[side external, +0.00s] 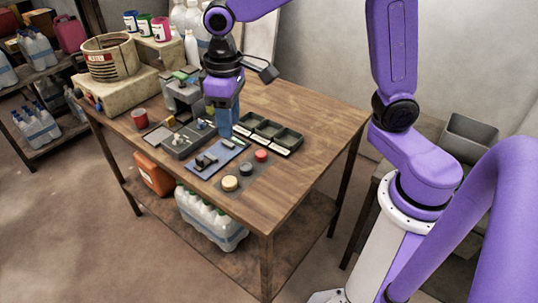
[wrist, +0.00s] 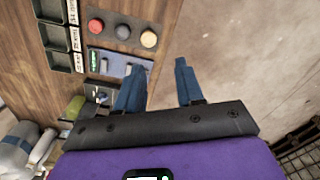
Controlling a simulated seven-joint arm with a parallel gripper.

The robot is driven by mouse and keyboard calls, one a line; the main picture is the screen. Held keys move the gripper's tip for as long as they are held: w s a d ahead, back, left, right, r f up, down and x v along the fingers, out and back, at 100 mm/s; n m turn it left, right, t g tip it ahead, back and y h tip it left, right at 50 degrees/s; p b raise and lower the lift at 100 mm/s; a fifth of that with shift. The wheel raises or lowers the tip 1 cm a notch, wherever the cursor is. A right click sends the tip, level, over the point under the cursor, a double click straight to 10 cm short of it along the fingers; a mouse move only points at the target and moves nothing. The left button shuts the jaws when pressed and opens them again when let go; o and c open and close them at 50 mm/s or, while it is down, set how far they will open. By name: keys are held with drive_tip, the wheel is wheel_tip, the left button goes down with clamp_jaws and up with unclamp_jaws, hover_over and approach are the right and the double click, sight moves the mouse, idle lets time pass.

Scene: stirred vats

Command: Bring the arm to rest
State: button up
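My gripper (side external: 226,122) hangs over the wooden table, pointing down, beside a blue panel and a row of dark trays. In the wrist view my gripper (wrist: 161,64) shows two blue fingers standing apart with nothing between them. The blue panel (side external: 228,157) carries dark switch-like parts; it also shows in the wrist view (wrist: 109,68), partly behind a finger. A red knob (side external: 261,155), a dark grey knob (side external: 246,169) and a cream-yellow knob (side external: 230,183) stand in a row in front of it. The exact gap between fingertips and table is unclear.
Labelled dark trays (side external: 289,139) lie right of my gripper. A grey box-like device (side external: 177,146) and a red cup (side external: 139,118) stand left. A banded drum (side external: 109,60) and paint tins stand at the back left. The table's right part (side external: 325,125) is clear.

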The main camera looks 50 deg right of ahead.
drive_tip(key=s+d+f+n, duration=0.1)
drive_tip(key=s+d+n, duration=0.2)
drive_tip(key=s, duration=0.8)
drive_tip(key=s+d+f+n, duration=0.1)
drive_tip(key=s+d+n, duration=0.3)
drive_tip(key=s, duration=0.6)
drive_tip(key=shift+s+d+f, duration=0.25)
drive_tip(key=shift+s+d, duration=0.1)
drive_tip(key=shift+d, duration=0.85)
